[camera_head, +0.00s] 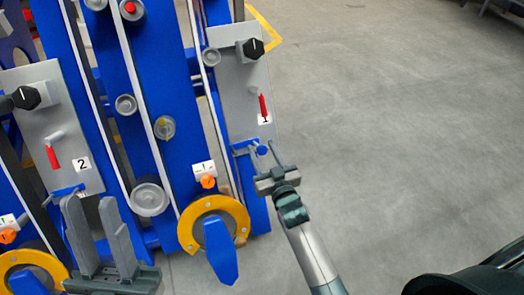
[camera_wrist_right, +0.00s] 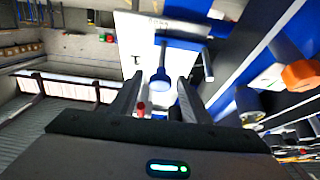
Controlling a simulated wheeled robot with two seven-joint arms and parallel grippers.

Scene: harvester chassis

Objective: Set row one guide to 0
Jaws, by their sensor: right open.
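The row-one panel is the grey plate (camera_head: 243,85) marked 1, with a black knob (camera_head: 253,48) and a red-handled lever (camera_head: 263,106). A blue round-ended handle (camera_head: 262,150) sits at its lower edge. Below and left is an orange pointer (camera_head: 208,181) at a small white scale; its reading is too small to tell. My right gripper (camera_head: 265,158) is open at the blue handle. In the right wrist view the blue round end (camera_wrist_right: 160,82) shows between the open fingers (camera_wrist_right: 160,100); contact cannot be told. My left gripper (camera_head: 95,225) is open and empty near panel 2.
Panel 2 (camera_head: 50,110) stands at the left with its own knob, red lever and orange pointer (camera_head: 7,236). A yellow ring with a blue lever (camera_head: 220,255) lies below row one's scale. Grey floor (camera_head: 400,110) at the right is clear.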

